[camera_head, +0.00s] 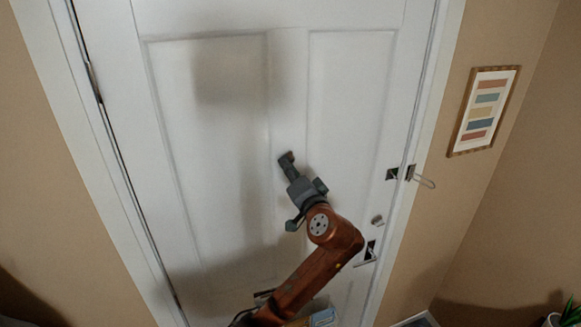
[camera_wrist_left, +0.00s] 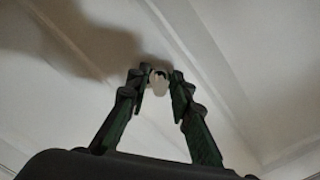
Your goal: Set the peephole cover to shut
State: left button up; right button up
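The white door (camera_head: 345,105) stands in front of me, filling most of the head view. My left gripper (camera_head: 287,159) reaches up to the middle of the door, its fingertips at the door face. In the left wrist view, a small pale round fitting with a dark top, the peephole and its cover (camera_wrist_left: 159,83), sits between the two fingertips of my left gripper (camera_wrist_left: 157,78). The fingers are apart with a narrow gap. I cannot tell whether they touch the cover, or how the cover is set. In the head view the fingers mostly hide it. My right gripper is not in view.
A latch with a wire loop (camera_head: 425,181) is on the door's right edge and frame. A round lock (camera_head: 377,220) and a handle (camera_head: 366,254) are below it. A framed striped picture (camera_head: 484,109) hangs on the right wall. A potted plant (camera_head: 570,314) stands at lower right.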

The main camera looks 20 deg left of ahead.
pick_arm(q)
grip_shut()
dwell(0.8)
jog(key=shift+w+d+f+n+b, duration=0.15)
jog(key=shift+d+n+b, duration=0.15)
jog(key=shift+n+b, duration=0.9)
jog(key=shift+w+d+f+n+b, duration=0.1)
jog(key=shift+w+d+n+b, duration=0.15)
jog(key=shift+n+b, duration=0.95)
jog(key=shift+w+d+f+n+b, duration=0.1)
jog(key=shift+d+n+b, duration=0.2)
jog(key=shift+n+b, duration=0.9)
jog(key=shift+r+n, duration=0.1)
jog(key=shift+n, duration=0.3)
jog(key=shift+o, duration=1.5)
grip_release()
jog(key=shift+w+d, duration=0.1)
